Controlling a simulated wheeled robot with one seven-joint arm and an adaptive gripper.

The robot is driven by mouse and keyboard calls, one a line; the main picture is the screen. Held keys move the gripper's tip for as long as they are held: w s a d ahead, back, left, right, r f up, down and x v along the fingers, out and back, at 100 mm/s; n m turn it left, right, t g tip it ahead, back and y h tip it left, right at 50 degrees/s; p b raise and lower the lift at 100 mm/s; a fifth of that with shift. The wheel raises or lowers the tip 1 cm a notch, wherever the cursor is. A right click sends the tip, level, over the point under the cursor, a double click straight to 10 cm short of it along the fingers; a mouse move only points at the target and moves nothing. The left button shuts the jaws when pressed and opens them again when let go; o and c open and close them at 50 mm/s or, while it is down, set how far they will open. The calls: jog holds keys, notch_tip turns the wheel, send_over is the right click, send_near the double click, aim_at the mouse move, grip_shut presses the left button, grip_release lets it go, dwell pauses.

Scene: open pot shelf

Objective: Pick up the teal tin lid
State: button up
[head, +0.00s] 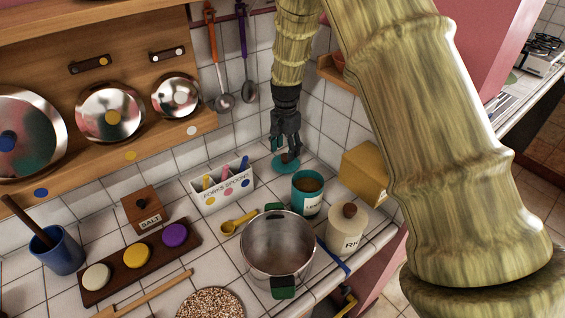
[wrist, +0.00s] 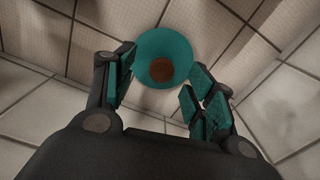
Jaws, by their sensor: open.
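The teal tin lid (head: 286,164) is a round disc with a brown knob, lying on the white tiled counter near the back corner. It also shows in the wrist view (wrist: 181,45), with its knob facing the camera. My gripper (head: 289,152) points down right over the lid in the head view and partly covers it. In the wrist view the open gripper (wrist: 156,92) has its fingers to either side of the lid's near part, with nothing held. I cannot tell whether the fingers touch it. The open teal tin (head: 307,193) stands in front of the lid.
A white forks-and-spoons holder (head: 222,192) stands left of the lid. A yellow box (head: 364,173) and a cream jar (head: 346,227) stand to the right. A steel pot (head: 277,249) is nearer the front. Ladles (head: 225,101) hang on the wall behind.

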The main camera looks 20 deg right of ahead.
aim_at(285, 156)
jog(key=f, duration=0.1)
jog(key=f+p, duration=0.1)
jog(key=f, duration=0.1)
jog(key=shift+w+d, duration=0.15)
jog(key=shift+w, duration=0.05)
jog(key=shift+f+p, duration=0.35)
jog(key=shift+f, duration=0.4)
jog(key=shift+c, duration=0.5)
jog(key=c, duration=1)
